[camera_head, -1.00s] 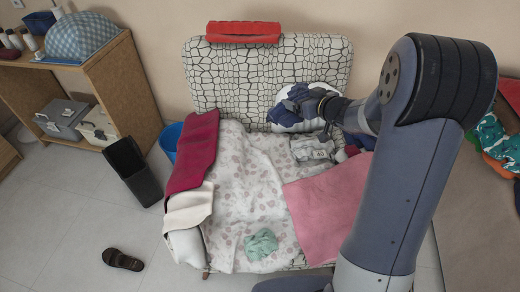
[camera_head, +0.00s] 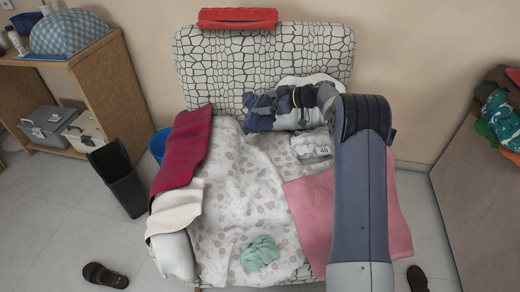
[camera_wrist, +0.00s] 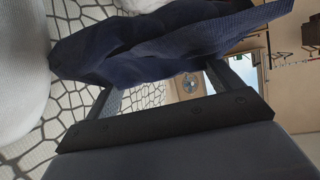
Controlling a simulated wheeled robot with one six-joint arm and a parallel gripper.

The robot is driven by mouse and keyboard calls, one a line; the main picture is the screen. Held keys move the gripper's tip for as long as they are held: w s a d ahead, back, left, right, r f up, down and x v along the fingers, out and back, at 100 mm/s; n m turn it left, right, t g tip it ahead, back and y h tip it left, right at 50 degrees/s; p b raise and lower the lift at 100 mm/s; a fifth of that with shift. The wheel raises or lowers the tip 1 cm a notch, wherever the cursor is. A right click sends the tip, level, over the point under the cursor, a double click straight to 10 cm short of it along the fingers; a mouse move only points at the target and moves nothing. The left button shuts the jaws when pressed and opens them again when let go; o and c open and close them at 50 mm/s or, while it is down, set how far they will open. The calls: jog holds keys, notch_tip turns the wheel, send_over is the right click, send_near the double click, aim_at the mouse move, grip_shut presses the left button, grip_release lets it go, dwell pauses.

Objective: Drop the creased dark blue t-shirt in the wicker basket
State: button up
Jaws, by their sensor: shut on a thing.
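The creased dark blue t-shirt (camera_head: 260,112) hangs from my gripper (camera_head: 277,106) in front of the armchair's patterned back. In the wrist view the dark blue cloth (camera_wrist: 150,50) runs across the picture between the fingers of my gripper (camera_wrist: 160,78), which is shut on it. The cloth hides the fingertips. The armchair's patterned cover shows behind the cloth on the left of the wrist view. I see no wicker basket in these frames.
The armchair holds a pink cloth (camera_head: 312,215), a mint green cloth (camera_head: 260,253) and a grey-white garment (camera_head: 312,143). A black bin (camera_head: 117,180) and a blue bin (camera_head: 158,146) stand left. A wooden shelf (camera_head: 117,95) is farther left. Clothes (camera_head: 500,115) lie at right.

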jog(key=shift+w+a+f+n+b, duration=0.1)
jog(key=shift+w+f+n+b, duration=0.1)
jog(key=shift+f, duration=0.4)
jog(key=shift+w+a+f+n+b, duration=0.1)
jog(key=shift+f+b, duration=0.1)
jog(key=shift+f, duration=0.4)
jog(key=shift+f+b, duration=1.25)
jog(key=shift+f, duration=3.5)
jog(key=shift+f+b, duration=0.3)
jog(key=shift+b, duration=0.15)
jog(key=o, duration=0.9)
jog(key=shift+r, duration=0.1)
jog(key=p, duration=0.3)
jog(key=shift+r+g, duration=0.25)
jog(key=shift+g, duration=0.05)
